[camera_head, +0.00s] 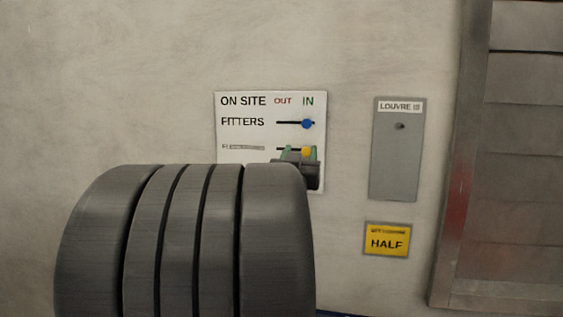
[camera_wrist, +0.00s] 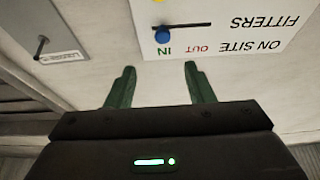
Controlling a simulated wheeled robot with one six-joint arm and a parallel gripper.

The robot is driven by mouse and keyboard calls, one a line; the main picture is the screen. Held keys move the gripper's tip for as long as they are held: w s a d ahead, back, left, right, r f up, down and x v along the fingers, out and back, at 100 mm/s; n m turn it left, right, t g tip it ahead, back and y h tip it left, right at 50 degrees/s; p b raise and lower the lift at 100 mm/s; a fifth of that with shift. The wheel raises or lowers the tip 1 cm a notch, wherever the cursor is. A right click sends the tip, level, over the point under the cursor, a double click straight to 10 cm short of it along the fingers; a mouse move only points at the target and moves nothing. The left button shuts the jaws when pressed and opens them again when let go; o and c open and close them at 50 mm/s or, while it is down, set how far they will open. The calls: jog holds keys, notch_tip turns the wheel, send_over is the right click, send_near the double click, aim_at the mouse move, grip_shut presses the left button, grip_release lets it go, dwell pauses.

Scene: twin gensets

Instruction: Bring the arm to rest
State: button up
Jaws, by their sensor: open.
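My gripper (camera_wrist: 158,85) shows in the wrist view with its two green fingers apart and nothing between them. In the head view my gripper (camera_head: 299,153) is in front of the lower right part of a white "ON SITE" board (camera_head: 240,132). The board has OUT and IN columns; a blue knob (camera_head: 307,124) on the FITTERS row and a yellow knob (camera_head: 306,151) on the row below both sit at the IN side. The yellow knob appears between the fingertips in the head view; I cannot tell whether they touch it.
A grey LOUVRE panel (camera_head: 396,165) with a small lever is on the wall right of the board. A yellow HALF sign (camera_head: 387,239) is below it. A metal frame with louvre slats (camera_head: 525,150) stands at the far right. The wall at upper left is bare.

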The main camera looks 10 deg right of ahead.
aim_at(307, 125)
jog(key=p+x, duration=0.4)
jog(key=x, duration=0.9)
jog(key=shift+w, duration=0.45)
